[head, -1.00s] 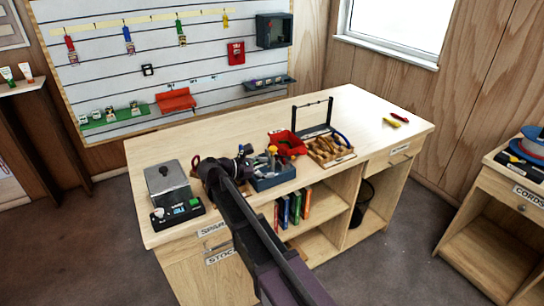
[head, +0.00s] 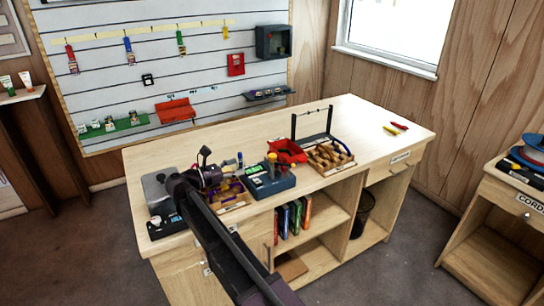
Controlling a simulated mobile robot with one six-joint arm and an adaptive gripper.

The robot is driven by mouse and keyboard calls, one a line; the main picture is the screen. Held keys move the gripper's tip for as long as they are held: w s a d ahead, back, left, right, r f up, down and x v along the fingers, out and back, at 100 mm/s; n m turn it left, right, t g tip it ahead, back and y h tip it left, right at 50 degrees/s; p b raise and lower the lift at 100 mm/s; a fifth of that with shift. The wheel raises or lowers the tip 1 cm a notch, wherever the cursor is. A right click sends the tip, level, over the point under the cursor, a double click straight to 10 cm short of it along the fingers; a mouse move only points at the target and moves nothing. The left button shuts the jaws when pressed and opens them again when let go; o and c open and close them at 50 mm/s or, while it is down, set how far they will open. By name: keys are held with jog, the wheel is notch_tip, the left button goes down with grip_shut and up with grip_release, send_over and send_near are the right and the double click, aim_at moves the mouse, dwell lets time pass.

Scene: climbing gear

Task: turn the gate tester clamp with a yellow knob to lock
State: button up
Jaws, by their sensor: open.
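A blue tester box (head: 270,180) with a pale label stands on the workbench, left of the red bin. Small knobs stand on its top, and one yellow-orange knob (head: 272,157) shows at its back. The knob's turn position is too small to read. My gripper (head: 208,174) is to the left of the blue box, above the bench and apart from the box. It is open and appears empty; its fingers are small and dark in this view. My arm hides part of the bench's front left.
A wooden tray (head: 231,203) sits between my gripper and the blue box. A grey metal box (head: 156,187) and a black device (head: 168,226) stand at the left, partly behind my arm. A red bin (head: 288,151) and wooden rack (head: 329,158) stand right. The bench's right is mostly clear.

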aim_at(269, 156)
jog(key=x, duration=1.3)
jog(key=shift+w+d, duration=0.15)
grip_shut()
